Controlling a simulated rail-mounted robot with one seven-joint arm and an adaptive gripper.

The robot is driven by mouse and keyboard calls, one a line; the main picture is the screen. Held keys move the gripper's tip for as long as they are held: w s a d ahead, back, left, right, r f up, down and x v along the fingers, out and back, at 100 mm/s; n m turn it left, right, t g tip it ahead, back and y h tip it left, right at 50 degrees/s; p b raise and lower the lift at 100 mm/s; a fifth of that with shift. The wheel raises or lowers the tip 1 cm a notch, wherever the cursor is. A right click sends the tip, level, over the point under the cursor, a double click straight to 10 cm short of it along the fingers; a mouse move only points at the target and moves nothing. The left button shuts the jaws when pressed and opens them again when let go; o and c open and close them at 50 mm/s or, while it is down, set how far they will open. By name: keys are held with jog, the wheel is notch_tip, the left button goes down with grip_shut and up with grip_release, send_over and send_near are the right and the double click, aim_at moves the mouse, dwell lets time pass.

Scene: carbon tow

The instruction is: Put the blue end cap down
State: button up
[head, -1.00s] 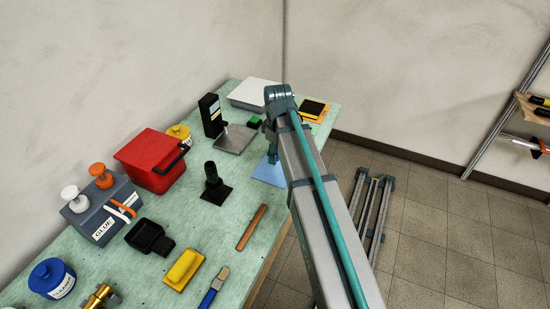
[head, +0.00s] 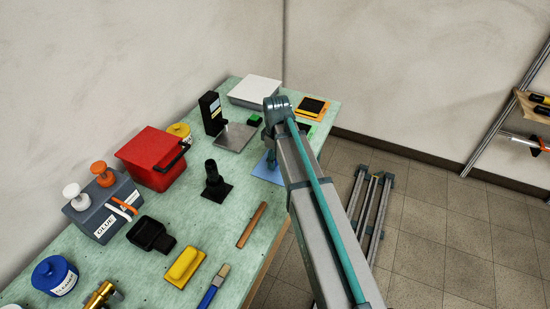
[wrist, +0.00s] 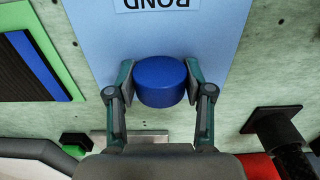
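The blue end cap (wrist: 160,80) is a short blue cylinder in the wrist view, between the two fingers of my gripper (wrist: 160,76). Both finger pads appear to touch its sides, so my gripper is shut on it. The cap is over a light blue sheet (wrist: 95,25) marked "BOND". I cannot tell whether the cap's underside touches the sheet. In the head view, the sheet (head: 268,173) shows near the bench's right edge, and my arm hides the cap there.
The green bench (head: 215,240) holds a black post on a base (head: 214,183), a grey plate (head: 235,137), a red box (head: 152,158) and a wooden stick (head: 252,225). In the wrist view, a green-edged dark pad (wrist: 30,55) lies left of the sheet, and a black-based post (wrist: 270,120) stands right.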

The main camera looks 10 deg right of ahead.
jog(key=o, duration=0.4)
jog(key=shift+c, duration=0.2)
notch_tip(320, 180, up, 12)
jog(key=b, duration=0.1)
jog(key=shift+r+b, duration=0.15)
jog(key=shift+b, duration=0.25)
jog(key=shift+s+d, duration=0.1)
